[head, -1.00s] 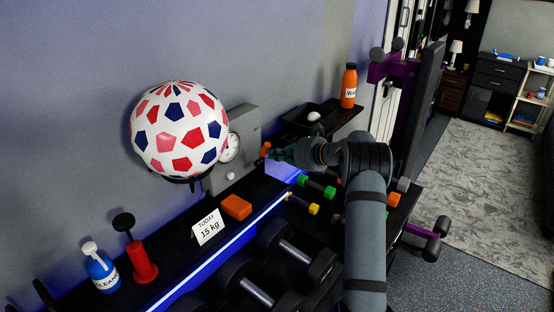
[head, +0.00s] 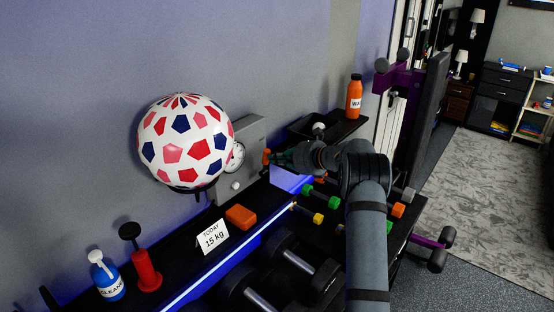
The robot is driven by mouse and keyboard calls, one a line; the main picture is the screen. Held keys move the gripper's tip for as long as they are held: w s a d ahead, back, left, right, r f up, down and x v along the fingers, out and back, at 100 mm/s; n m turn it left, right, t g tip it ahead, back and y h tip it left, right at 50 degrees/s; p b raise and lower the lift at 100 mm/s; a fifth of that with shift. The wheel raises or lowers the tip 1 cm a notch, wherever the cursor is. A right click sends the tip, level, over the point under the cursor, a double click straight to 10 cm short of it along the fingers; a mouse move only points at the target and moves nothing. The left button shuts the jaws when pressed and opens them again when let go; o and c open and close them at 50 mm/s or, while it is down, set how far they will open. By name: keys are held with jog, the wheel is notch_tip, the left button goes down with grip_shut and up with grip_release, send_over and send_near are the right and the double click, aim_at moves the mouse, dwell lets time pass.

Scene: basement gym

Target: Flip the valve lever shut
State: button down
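The valve lever is a small orange-red handle (head: 266,157) at the right side of a grey box (head: 252,132) with a round white gauge (head: 236,157). The box stands against the wall on the shelf, partly hidden by the patterned ball. My gripper (head: 279,159), dark with greenish fingers, is just right of the lever, at its level in the picture. I cannot tell whether the fingers touch the lever. The fingers are small and seen end-on, so their opening is unclear. The lever's exact angle is also too small to tell.
The red, white and blue ball (head: 186,142) sits left of the box. A black tray (head: 349,128) and orange bottle (head: 354,97) stand behind my gripper. Dumbbells (head: 290,255) lie below.

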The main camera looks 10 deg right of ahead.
jog(key=shift+w+a+r, duration=0.15)
jog(key=shift+a+r, duration=0.2)
jog(key=shift+r, duration=0.65)
jog(key=s+d+r+p, duration=0.3)
jog(key=r+p, duration=0.1)
jog(key=r, duration=0.3)
jog(key=shift+s+d+p, duration=0.15)
jog(key=shift+s+p, duration=0.15)
jog(key=shift+s, duration=0.05)
jog(key=shift+r, duration=0.1)
